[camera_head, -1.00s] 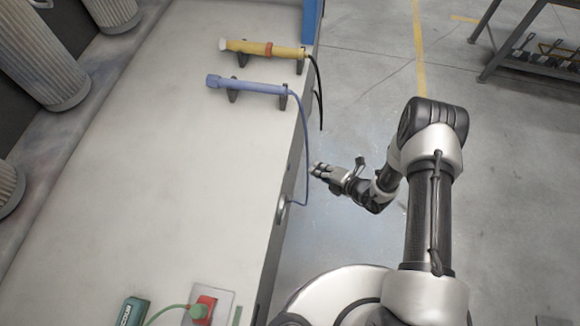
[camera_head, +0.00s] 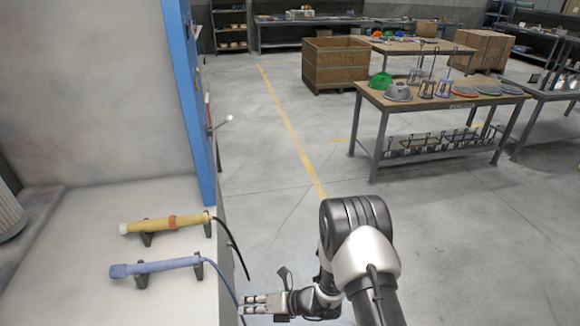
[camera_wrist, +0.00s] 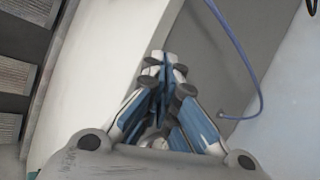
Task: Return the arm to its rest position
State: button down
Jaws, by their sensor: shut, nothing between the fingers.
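My gripper (camera_head: 250,304) is at the bottom of the head view, just right of the white bench's edge, pointing left. It is shut and empty. In the wrist view its fingers (camera_wrist: 163,62) are closed together in front of the white bench and its grey side. My arm is bent, with its dark elbow over the floor in the head view.
A yellow tool (camera_head: 165,223) and a blue tool (camera_head: 155,266) rest in black holders on the white bench (camera_head: 60,300). The blue tool's cable (camera_wrist: 245,60) hangs near my gripper. A blue post (camera_head: 190,100) stands behind. A table (camera_head: 440,95) with helmets is farther off; floor between is clear.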

jog(key=s+d+r+n+g+h, duration=0.1)
jog(key=s+d+r+n, duration=0.15)
jog(key=r+n, duration=0.4)
jog(key=s+d+r+n+g, duration=0.1)
jog(key=s+r+n, duration=0.25)
jog(key=r, duration=0.65)
jog(key=s+d+r+n+g+h, duration=0.1)
jog(key=s+r+n, duration=0.1)
jog(key=r+n, duration=0.5)
jog(key=s+d+r+n+t+h, duration=0.2)
jog(key=s+d+r+n+h, duration=0.3)
jog(key=d, duration=0.6)
jog(key=s+d+r+n+t+h, duration=0.3)
jog(key=s+d+r+n+h, duration=0.2)
jog(key=s+d+r+n, duration=0.3)
jog(key=s+d+n, duration=0.2)
jog(key=d, duration=0.1)
jog(key=shift+d+n, duration=0.2)
jog(key=shift+n, duration=0.2)
jog(key=shift+s, duration=0.15)
